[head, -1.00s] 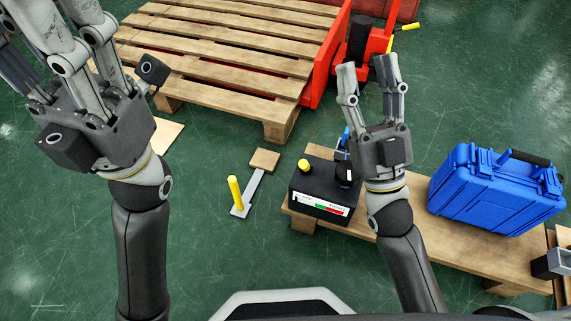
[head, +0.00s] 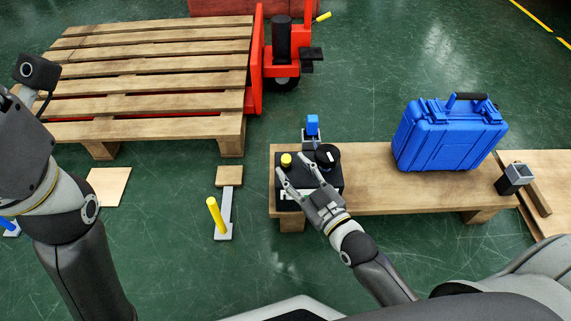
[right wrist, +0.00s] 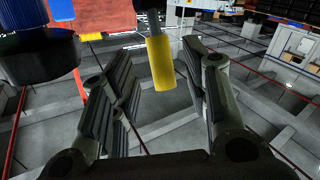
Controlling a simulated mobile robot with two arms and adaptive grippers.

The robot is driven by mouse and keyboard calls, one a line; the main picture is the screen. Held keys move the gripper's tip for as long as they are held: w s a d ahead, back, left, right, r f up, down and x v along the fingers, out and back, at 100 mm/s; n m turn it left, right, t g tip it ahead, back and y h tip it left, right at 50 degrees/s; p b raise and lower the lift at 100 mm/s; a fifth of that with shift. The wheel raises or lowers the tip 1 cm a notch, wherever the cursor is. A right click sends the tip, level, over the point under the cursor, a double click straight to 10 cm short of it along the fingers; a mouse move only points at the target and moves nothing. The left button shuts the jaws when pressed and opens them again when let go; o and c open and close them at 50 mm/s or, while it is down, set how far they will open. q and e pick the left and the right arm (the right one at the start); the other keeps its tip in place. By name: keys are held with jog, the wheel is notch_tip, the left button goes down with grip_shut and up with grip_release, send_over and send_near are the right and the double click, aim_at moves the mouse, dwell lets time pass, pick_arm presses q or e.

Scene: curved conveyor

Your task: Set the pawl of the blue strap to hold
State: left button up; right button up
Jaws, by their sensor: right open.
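A black box (head: 336,192) sits on the left end of a low wooden bench and has a yellow knob (head: 286,160) and a round black knob (head: 326,155) on top. A blue block (head: 312,125) on a grey metal part stands behind it. I cannot make out a strap or a pawl for certain. My right gripper (head: 289,180) is open at the box's front, its fingertips near the yellow knob. In the right wrist view a yellow cylinder (right wrist: 160,62) shows between its spread fingers, apparently untouched.
A blue case (head: 445,140) stands on the bench (head: 380,195). A yellow post (head: 215,215) on a grey bar stands on the floor. A wooden pallet (head: 150,75) and red pallet truck (head: 258,60) are behind. Open green floor lies between.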

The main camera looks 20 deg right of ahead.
aim_at(289, 164)
jog(key=shift+b+x, duration=0.7)
jog(key=shift+x, duration=1.4)
grip_shut()
